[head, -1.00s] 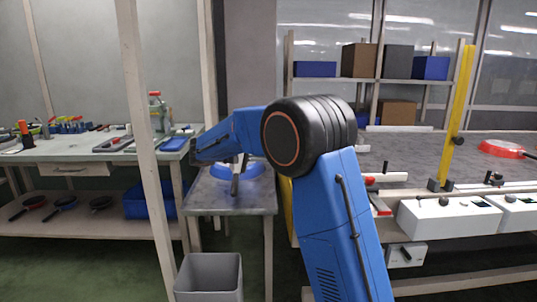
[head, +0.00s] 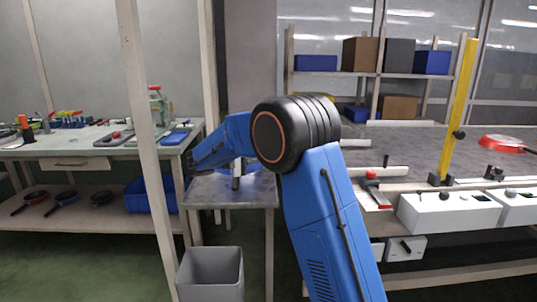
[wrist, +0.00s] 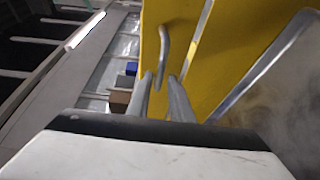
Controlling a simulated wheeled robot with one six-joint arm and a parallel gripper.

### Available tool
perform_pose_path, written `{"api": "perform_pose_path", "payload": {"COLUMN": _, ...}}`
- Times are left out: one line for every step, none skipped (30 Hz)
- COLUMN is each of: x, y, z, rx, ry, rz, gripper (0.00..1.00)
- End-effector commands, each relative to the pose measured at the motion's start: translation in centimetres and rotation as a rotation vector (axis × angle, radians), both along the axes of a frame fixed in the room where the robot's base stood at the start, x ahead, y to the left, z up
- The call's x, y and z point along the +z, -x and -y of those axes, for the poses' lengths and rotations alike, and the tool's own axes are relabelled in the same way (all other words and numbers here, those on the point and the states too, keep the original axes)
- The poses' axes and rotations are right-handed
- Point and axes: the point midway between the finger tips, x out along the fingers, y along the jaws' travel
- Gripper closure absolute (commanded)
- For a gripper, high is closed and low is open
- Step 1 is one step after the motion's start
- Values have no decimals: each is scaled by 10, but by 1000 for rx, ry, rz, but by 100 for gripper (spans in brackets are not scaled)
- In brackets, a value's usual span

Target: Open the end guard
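In the wrist view the yellow end guard (wrist: 205,28) fills the upper middle, with a curved metal handle (wrist: 164,45) on its face. My gripper (wrist: 160,78) points at the guard with its two fingers apart. The lower end of the handle appears between the fingertips; I cannot tell whether they touch it. There my blue arm stands in front of the conveyor's left end, and I cannot make out the guard.
The grey conveyor (head: 405,145) runs to the right, with a yellow post (head: 459,110) and a red pan (head: 500,143). A grey bin (head: 210,275) stands on the floor by the low table (head: 210,195). A workbench (head: 70,148) is at the left, behind a pale post (head: 146,150).

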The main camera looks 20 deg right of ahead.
Motion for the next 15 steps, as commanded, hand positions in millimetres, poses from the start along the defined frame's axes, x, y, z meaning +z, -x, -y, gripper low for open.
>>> {"api": "perform_pose_path", "payload": {"x": 0, "y": 0, "z": 0, "rx": 0, "ry": 0, "rz": 0, "gripper": 72}}
{"api": "perform_pose_path", "payload": {"x": 0, "y": 0, "z": 0, "rx": 0, "ry": 0, "rz": 0, "gripper": 72}}
{"api": "perform_pose_path", "payload": {"x": 0, "y": 0, "z": 0, "rx": 0, "ry": 0, "rz": 0, "gripper": 72}}
{"api": "perform_pose_path", "payload": {"x": 0, "y": 0, "z": 0, "rx": 0, "ry": 0, "rz": 0, "gripper": 72}}
{"api": "perform_pose_path", "payload": {"x": 0, "y": 0, "z": 0, "rx": 0, "ry": 0, "rz": 1, "gripper": 72}}
{"api": "perform_pose_path", "payload": {"x": 0, "y": 0, "z": 0, "rx": 0, "ry": 0, "rz": 1, "gripper": 72}}
{"api": "perform_pose_path", "payload": {"x": 0, "y": 0, "z": 0, "rx": 0, "ry": 0, "rz": 1, "gripper": 72}}
{"api": "perform_pose_path", "payload": {"x": 0, "y": 0, "z": 0, "rx": 0, "ry": 0, "rz": 1, "gripper": 72}}
{"api": "perform_pose_path", "payload": {"x": 1, "y": 0, "z": 0, "rx": 1, "ry": 0, "rz": 1, "gripper": 72}}
{"api": "perform_pose_path", "payload": {"x": 1, "y": 0, "z": -1, "rx": 1, "ry": 0, "rz": 1, "gripper": 72}}
{"api": "perform_pose_path", "payload": {"x": 1, "y": 0, "z": -1, "rx": 1, "ry": 0, "rz": 1, "gripper": 72}}
{"api": "perform_pose_path", "payload": {"x": 0, "y": 0, "z": -3, "rx": 1, "ry": 0, "rz": 1, "gripper": 72}}
{"api": "perform_pose_path", "payload": {"x": 1, "y": 0, "z": -4, "rx": 1, "ry": 0, "rz": 1, "gripper": 72}}
{"api": "perform_pose_path", "payload": {"x": 0, "y": 0, "z": -6, "rx": 1, "ry": 0, "rz": 1, "gripper": 72}}
{"api": "perform_pose_path", "payload": {"x": 1, "y": 0, "z": -9, "rx": 1, "ry": 0, "rz": 1, "gripper": 72}}
